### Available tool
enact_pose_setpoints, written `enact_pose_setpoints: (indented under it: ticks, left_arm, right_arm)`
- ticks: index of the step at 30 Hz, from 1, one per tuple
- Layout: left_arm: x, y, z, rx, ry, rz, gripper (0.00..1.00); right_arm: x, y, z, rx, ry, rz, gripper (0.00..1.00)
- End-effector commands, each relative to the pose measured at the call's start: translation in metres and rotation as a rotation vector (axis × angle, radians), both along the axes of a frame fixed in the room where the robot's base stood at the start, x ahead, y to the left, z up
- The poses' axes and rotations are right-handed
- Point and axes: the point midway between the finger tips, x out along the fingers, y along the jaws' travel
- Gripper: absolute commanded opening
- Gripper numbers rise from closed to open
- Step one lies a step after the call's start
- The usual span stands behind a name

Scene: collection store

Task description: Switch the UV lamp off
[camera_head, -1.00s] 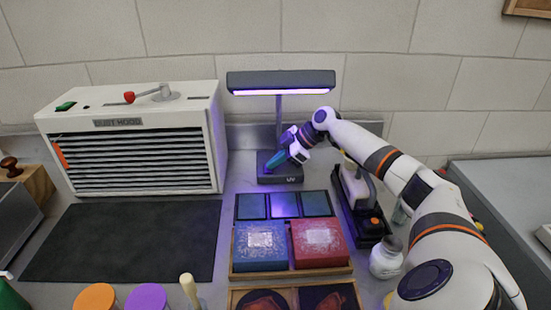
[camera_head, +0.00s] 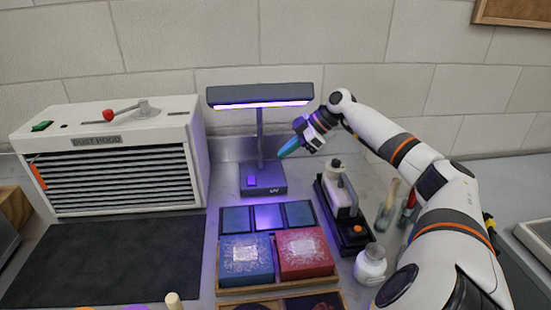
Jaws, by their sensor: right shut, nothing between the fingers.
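The UV lamp (camera_head: 260,95) stands at the back of the counter against the wall. Its dark hood glows violet along the lower edge, so the tube is lit. Its base (camera_head: 264,190) carries the UV label and a small violet-lit switch (camera_head: 251,181) on its left part. My right gripper (camera_head: 287,151) is shut and empty. It hangs in the air to the right of the lamp post, above and apart from the base, with its teal fingertips pointing down and left. My left gripper is out of view.
A white dust hood (camera_head: 120,150) with a red-knobbed lever stands left of the lamp, behind a dark mat (camera_head: 105,262). In front of the lamp are a tray with dark tiles, a blue box (camera_head: 246,259) and a red box (camera_head: 303,253). A bottle in a black tray (camera_head: 355,238) stands right.

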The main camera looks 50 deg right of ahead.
Motion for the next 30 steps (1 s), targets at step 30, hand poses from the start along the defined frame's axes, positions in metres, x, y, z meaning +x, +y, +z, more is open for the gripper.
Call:
enact_pose_setpoints:
  ticks: [30]
  left_arm:
    - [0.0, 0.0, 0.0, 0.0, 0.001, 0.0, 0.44]
  right_arm:
    - [0.018, -0.001, -0.006, -0.002, -0.006, -0.001, 0.0]
